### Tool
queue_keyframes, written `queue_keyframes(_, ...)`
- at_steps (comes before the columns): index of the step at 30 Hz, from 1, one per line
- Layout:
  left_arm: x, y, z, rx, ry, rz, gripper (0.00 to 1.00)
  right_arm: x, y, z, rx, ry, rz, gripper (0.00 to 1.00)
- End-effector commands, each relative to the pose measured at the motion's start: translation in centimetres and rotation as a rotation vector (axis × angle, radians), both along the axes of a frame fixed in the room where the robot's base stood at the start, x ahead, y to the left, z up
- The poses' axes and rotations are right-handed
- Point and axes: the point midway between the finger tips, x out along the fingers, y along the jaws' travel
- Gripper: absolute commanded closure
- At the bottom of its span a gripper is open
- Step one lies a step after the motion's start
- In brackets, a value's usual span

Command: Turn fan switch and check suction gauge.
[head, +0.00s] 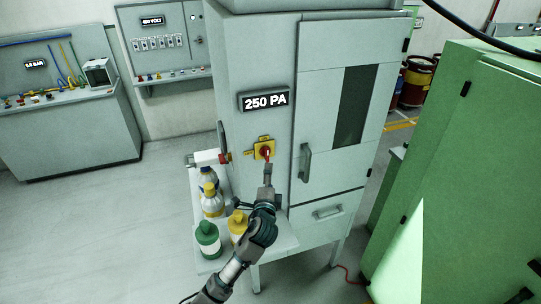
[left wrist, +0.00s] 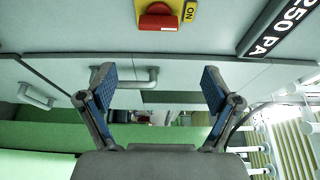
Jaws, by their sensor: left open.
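The fan switch (head: 266,152) is a red knob on a yellow plate on the grey cabinet's front. An ON label sits above it, and the knob's handle looks lined up with that label. The switch also shows at the top of the left wrist view (left wrist: 158,20). The suction gauge (head: 264,101) above it reads 250 PA; it is partly seen in the left wrist view (left wrist: 280,28). My left gripper (head: 268,168) is just below the switch in the head view. In the wrist view its blue-padded fingers (left wrist: 158,88) are spread and empty, apart from the knob. My right gripper is out of view.
A side shelf (head: 283,238) holds several bottles, including a green one (head: 208,240) and a yellow-capped one (head: 238,224), close to my arm. The cabinet's door handle (head: 305,162) projects right of the switch. A green cabinet (head: 450,190) stands at right. Floor at left is clear.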

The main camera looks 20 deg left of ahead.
Motion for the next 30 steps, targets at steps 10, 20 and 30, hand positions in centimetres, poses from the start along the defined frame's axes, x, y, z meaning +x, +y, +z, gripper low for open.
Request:
queue_keyframes(10, 7.6, 2.7, 0.0, -0.008, 0.0, 0.004, 0.1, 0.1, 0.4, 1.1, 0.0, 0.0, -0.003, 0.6)
queue_keyframes(20, 10.5, 2.1, 0.1, -0.001, 0.0, 0.0, 0.1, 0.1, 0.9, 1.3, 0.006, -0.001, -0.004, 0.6)
queue_keyframes(30, 10.5, 2.6, 0.0, -0.004, -0.001, 0.001, 0.28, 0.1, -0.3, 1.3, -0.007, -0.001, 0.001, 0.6)
